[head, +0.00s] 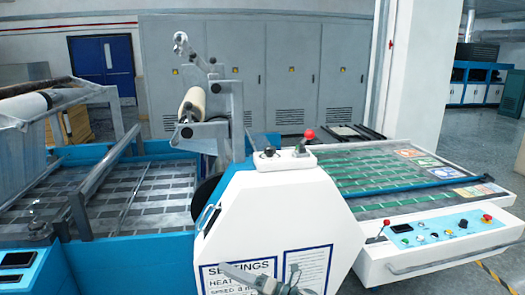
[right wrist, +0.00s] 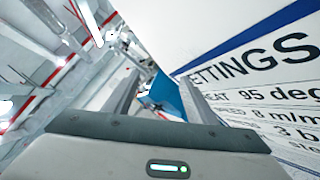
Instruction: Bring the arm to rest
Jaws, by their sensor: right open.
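My right gripper (head: 262,277) shows at the bottom edge of the head view, in front of the white hexagonal machine housing (head: 270,215). In the right wrist view the two fingers of this gripper (right wrist: 160,97) stand apart with nothing held between them. The printed settings panel (right wrist: 255,85) fills the right side of that view, close beside the right finger. Most of the right arm is out of the head view. My left gripper is not in view.
The laminating machine takes up the middle, with a roll (head: 192,103) on its upper bracket. A bed with green strips (head: 375,172) and a control panel (head: 440,232) lie right. A grey-patterned bed (head: 140,190) lies left. Grey cabinets (head: 290,75) stand behind. Open floor shows at right.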

